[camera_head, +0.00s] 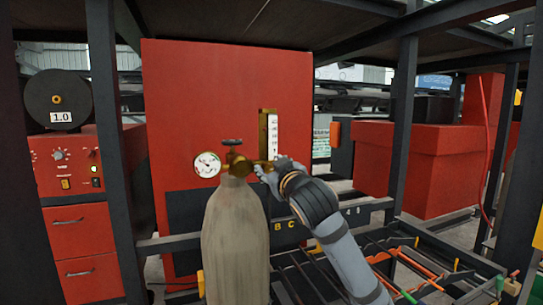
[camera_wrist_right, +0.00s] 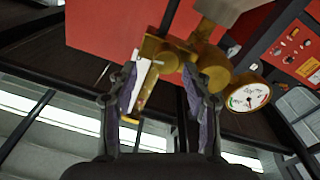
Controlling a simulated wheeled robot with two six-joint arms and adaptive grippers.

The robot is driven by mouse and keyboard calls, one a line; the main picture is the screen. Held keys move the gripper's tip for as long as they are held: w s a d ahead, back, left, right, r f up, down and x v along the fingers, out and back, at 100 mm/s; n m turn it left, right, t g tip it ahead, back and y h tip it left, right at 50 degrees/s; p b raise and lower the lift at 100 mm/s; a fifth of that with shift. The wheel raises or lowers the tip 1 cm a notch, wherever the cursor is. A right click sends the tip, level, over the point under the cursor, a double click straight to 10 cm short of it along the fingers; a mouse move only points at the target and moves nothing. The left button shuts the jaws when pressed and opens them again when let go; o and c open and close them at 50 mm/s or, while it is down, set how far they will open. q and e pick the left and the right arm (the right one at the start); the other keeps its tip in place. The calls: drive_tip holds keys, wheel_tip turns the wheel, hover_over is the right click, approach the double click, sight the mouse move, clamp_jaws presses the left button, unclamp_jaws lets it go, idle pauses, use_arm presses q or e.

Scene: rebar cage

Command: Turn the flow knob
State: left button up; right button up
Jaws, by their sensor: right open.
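A brass regulator (camera_head: 240,163) sits on top of the grey-beige gas cylinder (camera_head: 235,240) in the head view. It carries a round white gauge (camera_head: 207,164), a dark top handwheel (camera_head: 232,142) and an upright flow meter (camera_head: 270,137) with a white scale. My right gripper (camera_head: 267,173) is at the regulator's right end, below the flow meter. In the right wrist view, my right gripper (camera_wrist_right: 158,72) is open, with brass fittings (camera_wrist_right: 168,60) at and between its fingertips. I cannot tell which fitting is the flow knob or whether the fingers touch it. My left gripper is not in view.
A red panel (camera_head: 180,100) stands behind the cylinder. Dark frame posts (camera_head: 115,150) rise to the left and right. A red machine with a spool (camera_head: 58,100) is at left. A rack with coloured rods (camera_head: 400,265) lies at lower right.

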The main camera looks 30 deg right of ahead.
approach(265, 129)
drive_tip(key=x, duration=0.5)
drive_tip(key=shift+s+f, duration=0.1)
drive_tip(key=shift+f, duration=0.2)
drive_tip(key=shift+a, duration=0.1)
